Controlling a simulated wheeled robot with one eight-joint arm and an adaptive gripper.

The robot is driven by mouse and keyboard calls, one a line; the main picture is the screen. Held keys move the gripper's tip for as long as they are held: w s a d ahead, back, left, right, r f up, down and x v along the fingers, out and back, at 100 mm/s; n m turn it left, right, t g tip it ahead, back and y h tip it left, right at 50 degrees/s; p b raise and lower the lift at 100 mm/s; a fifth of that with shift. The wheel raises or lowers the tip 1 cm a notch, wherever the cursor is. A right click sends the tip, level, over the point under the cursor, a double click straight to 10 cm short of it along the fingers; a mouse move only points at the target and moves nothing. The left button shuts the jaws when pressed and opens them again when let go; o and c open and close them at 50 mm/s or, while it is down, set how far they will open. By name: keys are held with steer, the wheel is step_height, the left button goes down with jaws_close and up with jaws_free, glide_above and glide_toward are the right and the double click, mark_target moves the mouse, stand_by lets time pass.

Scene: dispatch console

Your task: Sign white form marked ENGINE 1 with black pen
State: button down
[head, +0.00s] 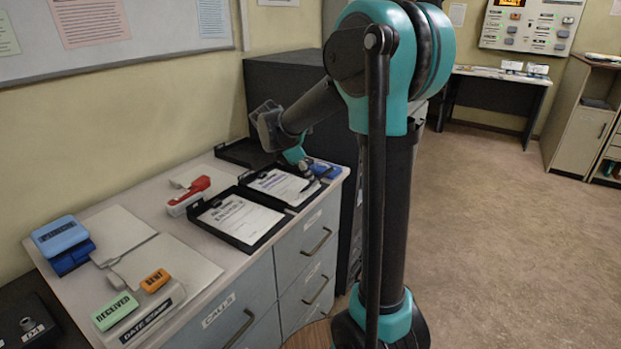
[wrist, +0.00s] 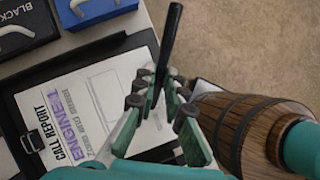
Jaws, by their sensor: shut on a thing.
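The white form (wrist: 85,112), headed CALL REPORT and ENGINE 1 in purple, lies in a black tray (wrist: 14,118) in the wrist view. In the head view the form (head: 282,187) is in the farther of two neighbouring trays, partly behind my gripper. My gripper (wrist: 158,100) is shut on the black pen (wrist: 171,42), over the form's right-hand side. The pen is tilted, one end sticking out past the fingers. Its other end is hidden among the fingers, so I cannot tell whether it touches the paper. In the head view my gripper (head: 307,178) is above the tray.
A second form (head: 240,218) lies in the nearer tray. A red-and-white stapler (head: 189,196) and stamps sit leftward on the counter. A wooden barrel (wrist: 248,125) stands right of the gripper in the wrist view.

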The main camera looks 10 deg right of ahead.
steer(key=shift+f, duration=0.4)
stand_by(0.8)
steer(key=shift+w+d, duration=0.1)
steer(key=shift+w, duration=0.1)
steer(key=shift+w+d, duration=0.15)
steer(key=shift+w, duration=0.15)
steer(key=shift+w, duration=0.1)
steer(key=shift+w+d, duration=0.25)
steer(key=shift+w, duration=0.15)
steer(key=shift+d, duration=0.15)
steer(key=shift+w+d, duration=0.2)
steer(key=shift+d, duration=0.15)
steer(key=shift+w+d, duration=0.1)
steer(key=shift+d, duration=0.05)
steer(key=shift+w+d, duration=0.15)
steer(key=shift+d, duration=0.2)
